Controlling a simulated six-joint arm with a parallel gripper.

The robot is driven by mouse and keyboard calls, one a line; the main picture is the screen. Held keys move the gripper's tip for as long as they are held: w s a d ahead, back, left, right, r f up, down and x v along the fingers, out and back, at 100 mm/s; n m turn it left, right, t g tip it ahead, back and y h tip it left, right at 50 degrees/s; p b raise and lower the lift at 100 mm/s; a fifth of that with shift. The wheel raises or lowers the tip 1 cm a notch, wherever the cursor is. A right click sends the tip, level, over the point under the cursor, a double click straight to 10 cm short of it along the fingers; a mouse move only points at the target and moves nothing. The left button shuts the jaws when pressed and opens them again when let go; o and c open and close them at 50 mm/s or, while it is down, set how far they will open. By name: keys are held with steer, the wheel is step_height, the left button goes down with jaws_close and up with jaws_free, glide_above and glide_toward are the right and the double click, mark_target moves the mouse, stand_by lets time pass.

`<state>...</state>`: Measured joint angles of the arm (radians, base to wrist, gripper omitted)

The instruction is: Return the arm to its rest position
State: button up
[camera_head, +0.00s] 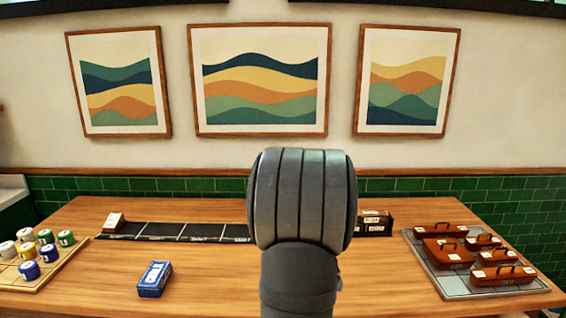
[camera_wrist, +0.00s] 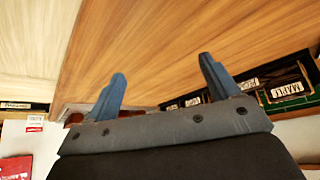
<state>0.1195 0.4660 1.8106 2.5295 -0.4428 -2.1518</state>
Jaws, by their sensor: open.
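My arm, dark grey, stands upright in the middle of the head view and hides the centre of the table. My gripper (camera_wrist: 162,92) shows in the wrist view with its two blue fingers spread apart and nothing between them. The gripper itself cannot be made out in the head view. In the wrist view the wooden table (camera_wrist: 170,40) fills the space beyond the fingers, and no object touches them.
A tray (camera_head: 470,290) with several brown cases is at the right. A board (camera_head: 30,285) with several coloured jars is at the left. A blue box (camera_head: 154,279) lies front left. A black strip (camera_head: 180,231) runs along the back, with a dark box (camera_head: 375,223) right of my arm.

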steer(key=shift+m+g+h, duration=0.3)
steer(key=shift+m+h, duration=0.1)
steer(key=shift+m, duration=0.5)
steer(key=s+d, duration=0.1)
steer(key=d, duration=0.2)
steer(key=s+d+f, duration=0.1)
steer(key=d, duration=0.1)
steer(key=shift+s+d, duration=0.3)
steer(key=shift+r, duration=0.1)
